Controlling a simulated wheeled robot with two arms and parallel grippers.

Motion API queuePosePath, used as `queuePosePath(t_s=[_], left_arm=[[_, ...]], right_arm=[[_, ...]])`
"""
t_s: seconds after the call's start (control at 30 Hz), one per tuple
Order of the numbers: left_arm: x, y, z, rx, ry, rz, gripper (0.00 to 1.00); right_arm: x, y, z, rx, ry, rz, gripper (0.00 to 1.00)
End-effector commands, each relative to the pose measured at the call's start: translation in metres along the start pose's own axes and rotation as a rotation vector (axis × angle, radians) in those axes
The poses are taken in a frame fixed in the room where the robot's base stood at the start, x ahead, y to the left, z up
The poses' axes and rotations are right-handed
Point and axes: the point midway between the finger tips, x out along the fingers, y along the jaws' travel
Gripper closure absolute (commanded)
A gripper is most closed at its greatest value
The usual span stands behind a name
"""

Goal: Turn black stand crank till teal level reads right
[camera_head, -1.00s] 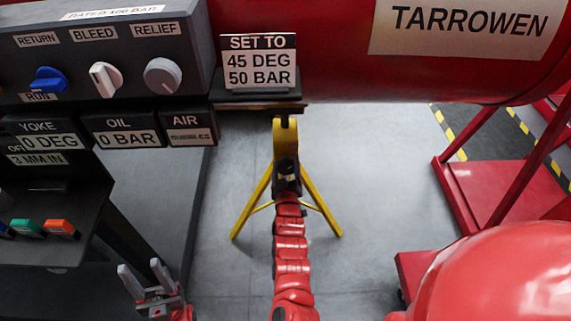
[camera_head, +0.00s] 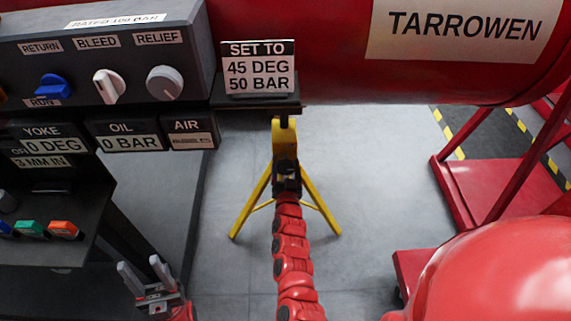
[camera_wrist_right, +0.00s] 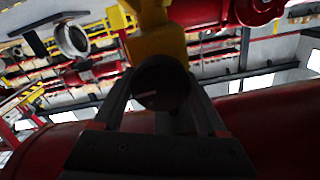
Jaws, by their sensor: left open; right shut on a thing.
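The yellow stand (camera_head: 282,143) stands on splayed legs below the red cylinder. My right gripper (camera_head: 287,172) is at the front of the stand's upper part, at the end of my red arm. In the right wrist view my right gripper (camera_wrist_right: 165,108) is shut on a dark round piece, the black crank (camera_wrist_right: 161,84), just under the yellow stand head (camera_wrist_right: 158,43). The crank is largely hidden by my gripper in the head view. I cannot make out a teal level. My left gripper (camera_head: 146,273) is open and empty at lower left.
A sign (camera_head: 258,70) reads 45 DEG, 50 BAR. The dark console (camera_head: 190,62) at left has knobs, and readouts below it show YOKE 0 DEG (camera_head: 50,146) and OIL 0 BAR (camera_head: 128,143). A red frame (camera_head: 480,185) stands at right. Grey floor (camera_head: 380,170) is clear between.

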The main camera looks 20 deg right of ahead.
Motion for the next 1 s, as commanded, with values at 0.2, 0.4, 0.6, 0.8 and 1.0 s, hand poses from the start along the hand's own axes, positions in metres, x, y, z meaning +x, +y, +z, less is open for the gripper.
queuePosePath(t_s=[0.2,0.4,0.6,0.8,1.0], left_arm=[[-0.0001,0.0,0.0,0.0,0.0,0.0,0.5],[0.0,0.0,0.0,0.0,0.0,0.0,0.5],[-0.0001,0.0,0.0,0.0,0.0,0.0,0.5],[0.0,0.0,0.0,0.0,0.0,0.0,0.5],[0.0,0.0,0.0,0.0,0.0,0.0,0.5]], right_arm=[[-0.0004,0.0006,0.0012,0.058,-0.002,0.0,0.81],[-0.0005,0.0006,0.0014,0.074,-0.002,0.0,0.81],[-0.0005,0.0006,0.0014,0.075,-0.003,0.0,0.81],[-0.0004,0.0006,0.0013,0.074,-0.003,0.0,0.09],[-0.0002,0.0004,0.0008,0.074,-0.002,0.0,0.0]])
